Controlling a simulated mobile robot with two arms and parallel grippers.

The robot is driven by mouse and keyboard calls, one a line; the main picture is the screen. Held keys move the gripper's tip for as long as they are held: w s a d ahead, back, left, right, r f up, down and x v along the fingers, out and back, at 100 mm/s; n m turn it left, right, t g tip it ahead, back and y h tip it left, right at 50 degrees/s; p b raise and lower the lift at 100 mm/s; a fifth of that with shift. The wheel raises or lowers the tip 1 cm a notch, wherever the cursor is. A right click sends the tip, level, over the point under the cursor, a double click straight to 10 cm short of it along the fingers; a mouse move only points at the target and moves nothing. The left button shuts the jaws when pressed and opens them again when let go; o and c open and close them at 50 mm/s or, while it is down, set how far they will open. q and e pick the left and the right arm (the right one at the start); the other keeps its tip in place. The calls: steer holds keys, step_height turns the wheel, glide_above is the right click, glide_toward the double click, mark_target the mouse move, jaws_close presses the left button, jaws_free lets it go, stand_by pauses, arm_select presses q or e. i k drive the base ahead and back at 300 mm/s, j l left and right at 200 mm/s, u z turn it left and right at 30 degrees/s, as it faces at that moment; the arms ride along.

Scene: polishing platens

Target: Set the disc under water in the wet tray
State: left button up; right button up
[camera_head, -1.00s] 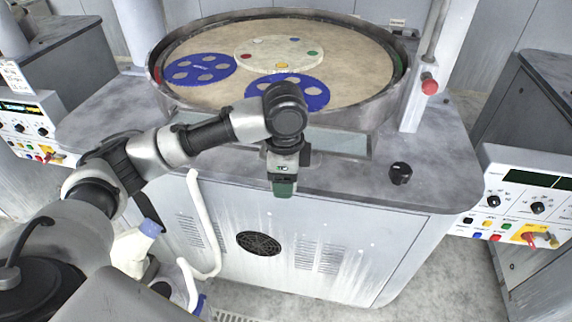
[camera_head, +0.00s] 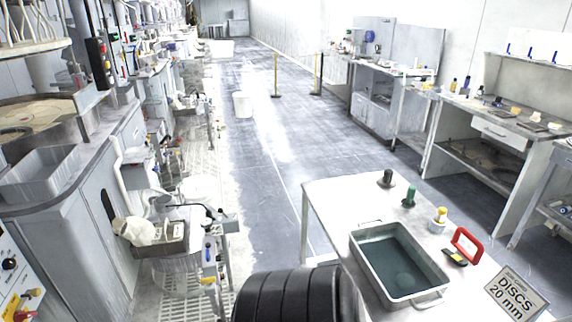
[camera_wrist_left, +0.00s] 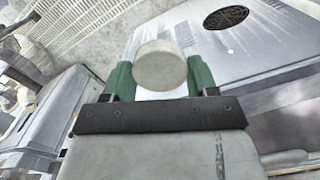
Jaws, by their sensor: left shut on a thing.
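In the left wrist view a pale grey disc (camera_wrist_left: 160,64) sits between the two green fingers of my left gripper (camera_wrist_left: 161,76), which is shut on it. The grey cabinet front with its round black vent is behind it. The wet tray (camera_head: 364,266) is a grey metal tray of dark greenish water with end handles, on a white table in the head view. A faint pale round shape (camera_head: 404,281) shows in the water near its front; I cannot tell what it is. My left gripper is outside the head view. My right gripper is in neither view.
The white table (camera_head: 330,203) also holds a dark knob-like piece (camera_head: 387,179), a green one (camera_head: 409,197), a yellow-and-white bottle (camera_head: 439,218), a red-handled tool (camera_head: 465,246) and a "DISCS 20 mm" sign (camera_head: 516,294). An open aisle (camera_head: 275,130) runs behind; machines line the left.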

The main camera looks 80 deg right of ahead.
mark_target(381, 254)
steer(key=z, duration=4.45)
steer(key=i+j+z, duration=0.15)
steer(key=j, duration=0.3)
steer(key=i+j+z, duration=0.1)
steer(key=j, duration=0.35)
steer(key=i+j+z, duration=0.15)
steer(key=j, duration=0.3)
steer(key=j+z, duration=0.15)
steer(key=j, duration=0.3)
